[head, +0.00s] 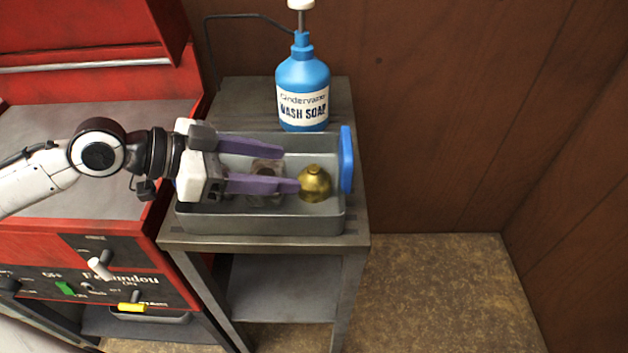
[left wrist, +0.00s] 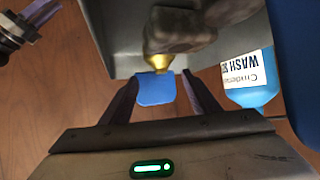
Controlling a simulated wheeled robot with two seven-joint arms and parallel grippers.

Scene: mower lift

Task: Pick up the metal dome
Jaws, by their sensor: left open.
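The metal dome (head: 314,185) is gold and rounded, with a small knob on top. It sits in the right part of a grey metal tray (head: 260,222). My left gripper (head: 288,170) is open over the tray, its purple fingers pointing right. The lower fingertip overlaps the dome's left edge in the head view; I cannot tell whether they touch. In the left wrist view the dome (left wrist: 158,62) is partly hidden behind a brownish-grey lump (left wrist: 182,25). That lump (head: 267,171) shows between the fingers in the head view. My right gripper (left wrist: 38,14) shows only at the left wrist view's upper-left corner.
A blue wash soap pump bottle (head: 303,85) stands behind the tray on a grey metal stand (head: 350,215). A blue piece (head: 346,160) stands at the tray's right end. A red tool cabinet (head: 90,85) is at left; wood panelling is behind. Floor at right is clear.

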